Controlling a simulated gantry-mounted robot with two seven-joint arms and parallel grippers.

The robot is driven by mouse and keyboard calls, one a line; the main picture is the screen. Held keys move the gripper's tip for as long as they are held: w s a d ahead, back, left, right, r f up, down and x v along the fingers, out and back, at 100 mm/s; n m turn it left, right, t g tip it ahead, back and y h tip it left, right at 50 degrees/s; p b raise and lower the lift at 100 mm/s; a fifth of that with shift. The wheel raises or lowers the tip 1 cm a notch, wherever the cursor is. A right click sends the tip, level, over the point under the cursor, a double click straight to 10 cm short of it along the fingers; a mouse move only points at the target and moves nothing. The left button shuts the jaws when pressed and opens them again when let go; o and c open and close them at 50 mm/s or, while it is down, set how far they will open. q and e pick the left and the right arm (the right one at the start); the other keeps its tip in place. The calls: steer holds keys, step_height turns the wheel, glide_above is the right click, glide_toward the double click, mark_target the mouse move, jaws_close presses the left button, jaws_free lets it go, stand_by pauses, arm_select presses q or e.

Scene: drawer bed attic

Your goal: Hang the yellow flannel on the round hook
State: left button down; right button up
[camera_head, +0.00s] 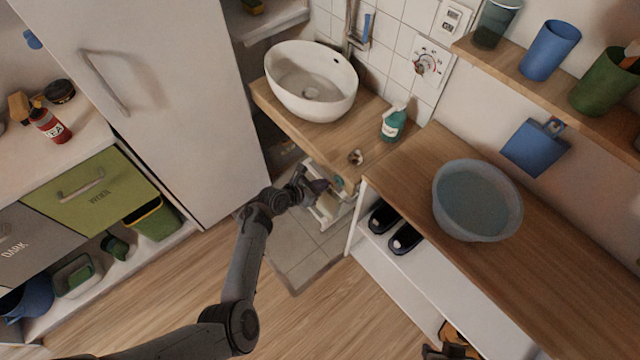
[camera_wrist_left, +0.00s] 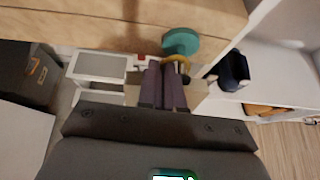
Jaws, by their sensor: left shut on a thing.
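My left gripper (camera_head: 318,186) reaches under the front of the wooden washbasin counter. In the left wrist view its two purple-grey fingers (camera_wrist_left: 165,84) are close together and shut. A small curved yellow piece (camera_wrist_left: 179,62) shows at the fingertips and looks like part of the yellow flannel; the rest cannot be made out clearly. A round teal disc (camera_wrist_left: 180,41), likely the round hook, is at the counter edge just beyond the fingertips. Whether the yellow piece touches or is on it, I cannot tell.
A white basin (camera_head: 311,82) and a teal soap bottle (camera_head: 392,125) stand on the counter. A bench (camera_head: 560,240) with a water bowl (camera_head: 477,200) is at right, dark shoes (camera_head: 405,238) below. A fridge (camera_head: 180,90) stands left.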

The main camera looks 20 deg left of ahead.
arm_select(q)
steer(key=shift+d, duration=0.35)
